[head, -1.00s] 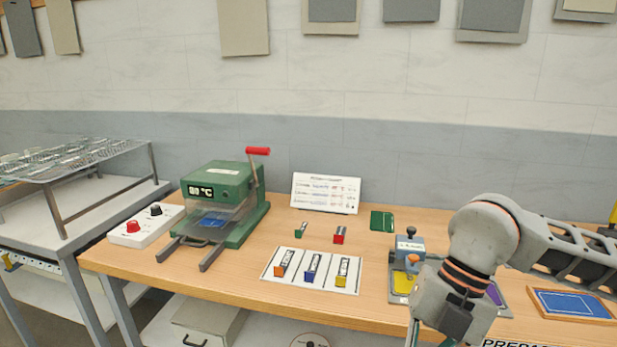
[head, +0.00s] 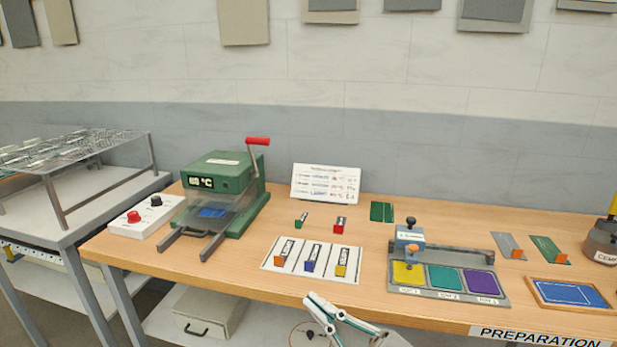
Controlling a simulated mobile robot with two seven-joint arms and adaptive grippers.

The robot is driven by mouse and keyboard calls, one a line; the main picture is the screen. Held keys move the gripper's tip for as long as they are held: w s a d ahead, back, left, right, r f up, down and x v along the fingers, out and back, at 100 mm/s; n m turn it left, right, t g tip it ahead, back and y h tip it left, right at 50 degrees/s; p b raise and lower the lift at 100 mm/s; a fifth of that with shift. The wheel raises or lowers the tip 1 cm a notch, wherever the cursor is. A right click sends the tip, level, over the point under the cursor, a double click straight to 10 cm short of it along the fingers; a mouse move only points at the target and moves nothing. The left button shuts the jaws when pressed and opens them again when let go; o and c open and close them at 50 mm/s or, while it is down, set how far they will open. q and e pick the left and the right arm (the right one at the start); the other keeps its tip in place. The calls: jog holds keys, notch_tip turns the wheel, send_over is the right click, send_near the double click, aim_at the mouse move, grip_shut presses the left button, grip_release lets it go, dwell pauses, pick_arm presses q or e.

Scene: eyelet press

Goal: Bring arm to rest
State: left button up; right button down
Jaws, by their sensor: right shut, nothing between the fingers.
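My right gripper (head: 320,308) shows at the bottom middle, below and in front of the table's front edge. It is shut and holds nothing. Its fingers point up and to the left, and the rest of its arm runs out of the bottom of the view. My left gripper is not in view. The wooden worktable (head: 380,290) stands beyond the right gripper, which looks apart from everything on it.
The green heat press (head: 225,172) with a red-ended lever and the control box (head: 143,222) stand at left. A white mat (head: 266,262) holds three small coloured pieces. A fixture (head: 500,290) with yellow, green and purple pads lies at right. A beige box (head: 210,310) sits below.

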jog(key=d+f+m+t+h, duration=0.1)
jog(key=d+f+m+h, duration=0.45)
jog(key=f, duration=0.55)
jog(key=d+f+m+t+h, duration=0.2)
jog(key=d+f+m+h, duration=0.4)
jog(key=f, duration=0.4)
jog(key=s+d+f+g+h, duration=0.2)
jog(key=s+d+f, duration=0.1)
jog(key=s+f, duration=0.3)
jog(key=s+d+f+m+g+h, duration=0.1)
jog(key=s+d+f+g+h, duration=0.2)
jog(key=s+f, duration=0.3)
notch_tip(320, 180, down, 6)
jog(key=shift+d+r, duration=0.25)
jog(key=shift+d, duration=0.3)
